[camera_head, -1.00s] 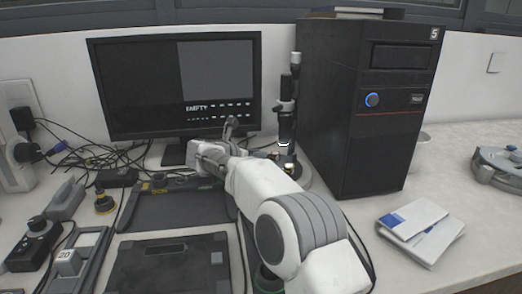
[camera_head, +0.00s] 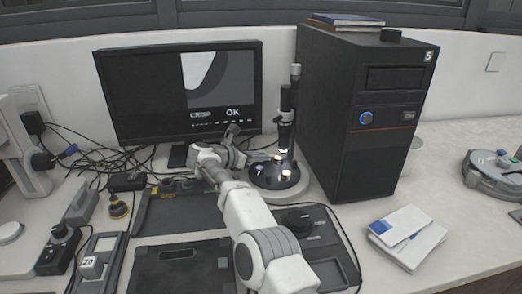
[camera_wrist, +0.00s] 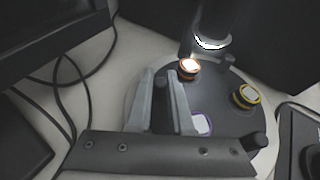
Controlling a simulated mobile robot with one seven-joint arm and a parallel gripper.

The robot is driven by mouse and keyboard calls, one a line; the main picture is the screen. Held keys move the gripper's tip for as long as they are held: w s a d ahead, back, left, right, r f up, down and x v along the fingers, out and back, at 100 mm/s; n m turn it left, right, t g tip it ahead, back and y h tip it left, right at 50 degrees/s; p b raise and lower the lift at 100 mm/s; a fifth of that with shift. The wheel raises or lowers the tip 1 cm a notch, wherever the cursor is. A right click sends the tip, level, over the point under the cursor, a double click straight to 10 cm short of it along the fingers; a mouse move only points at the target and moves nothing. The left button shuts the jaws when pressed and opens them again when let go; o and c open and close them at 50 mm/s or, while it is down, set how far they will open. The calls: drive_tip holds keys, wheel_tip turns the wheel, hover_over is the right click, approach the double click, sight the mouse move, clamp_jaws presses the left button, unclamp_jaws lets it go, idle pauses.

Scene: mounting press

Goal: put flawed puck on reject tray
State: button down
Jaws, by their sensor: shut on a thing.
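My gripper (camera_head: 254,160) is low at the left side of the black round turntable (camera_head: 268,183) under the microscope (camera_head: 285,120). In the wrist view, its two fingers (camera_wrist: 163,90) stand close together, shut on what looks like a dark peg of the turntable, mostly hidden between them. Three pucks show on the turntable: an orange-rimmed puck (camera_wrist: 188,66) lit under the lens, a yellow-rimmed puck (camera_wrist: 246,96) at the right, and a purple-rimmed puck (camera_wrist: 202,124) beside the right finger. The monitor (camera_head: 180,90) reads OK. I cannot tell which puck is flawed or identify the reject tray.
Other dark pegs (camera_wrist: 229,62) stand on the turntable. A black computer tower (camera_head: 365,110) stands close at the right. A black tray-like box (camera_head: 185,265) and a dark rack (camera_head: 180,215) lie in front. A control box (camera_head: 305,235) sits at front right. Cables lie behind.

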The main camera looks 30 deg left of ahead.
drive_tip(key=shift+a+r, duration=0.2)
drive_tip(key=shift+r, duration=0.05)
drive_tip(key=c, duration=1.1)
unclamp_jaws()
drive_tip(key=shift+s, duration=0.1)
drive_tip(key=shift+f, duration=0.15)
drive_tip(key=shift+d, duration=0.1)
drive_tip(key=p+v, duration=0.1)
drive_tip(key=v, duration=1.6)
drive_tip(key=shift+s, duration=0.25)
